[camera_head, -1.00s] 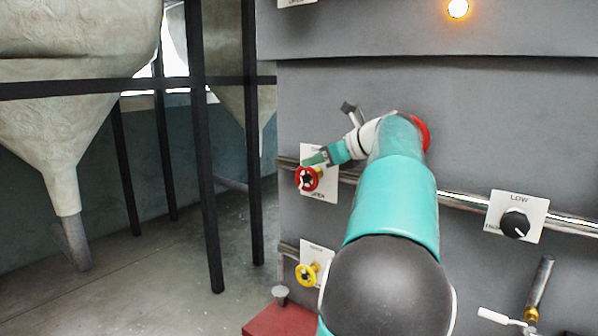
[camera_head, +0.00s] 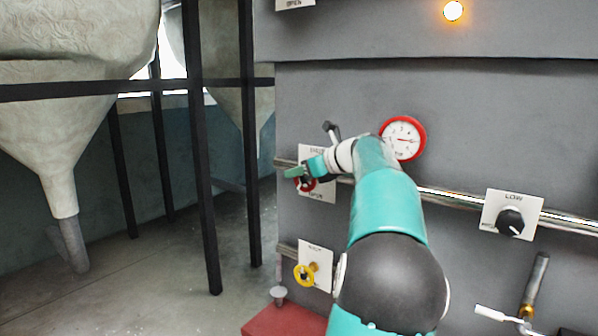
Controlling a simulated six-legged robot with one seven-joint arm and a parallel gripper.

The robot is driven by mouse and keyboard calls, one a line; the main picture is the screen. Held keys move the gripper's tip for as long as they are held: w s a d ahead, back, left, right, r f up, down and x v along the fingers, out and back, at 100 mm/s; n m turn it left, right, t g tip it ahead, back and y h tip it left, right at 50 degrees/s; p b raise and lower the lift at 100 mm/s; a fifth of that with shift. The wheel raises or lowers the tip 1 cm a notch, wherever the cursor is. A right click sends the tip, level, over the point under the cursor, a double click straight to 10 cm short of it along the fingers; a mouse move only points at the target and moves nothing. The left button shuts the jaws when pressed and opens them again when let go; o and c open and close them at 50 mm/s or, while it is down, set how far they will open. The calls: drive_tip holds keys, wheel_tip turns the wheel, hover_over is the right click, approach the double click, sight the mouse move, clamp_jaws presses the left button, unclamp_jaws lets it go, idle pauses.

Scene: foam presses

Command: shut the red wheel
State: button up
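The red wheel (camera_head: 308,185) is a small red handwheel on the pipe, in front of a white label plate (camera_head: 329,190). My teal arm reaches to it from the lower right, and my gripper (camera_head: 294,172) is at the wheel, covering its upper part. I cannot tell whether the fingers touch or grip the wheel. The finger opening is too small and hidden to judge.
A yellow wheel (camera_head: 305,274) sits below on a lower pipe. A red-rimmed gauge (camera_head: 403,139) is above right, a black knob (camera_head: 510,222) farther right. Hoppers (camera_head: 70,110) and black posts (camera_head: 201,150) stand at left; a red block (camera_head: 285,321) is below.

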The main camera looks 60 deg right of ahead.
clamp_jaws()
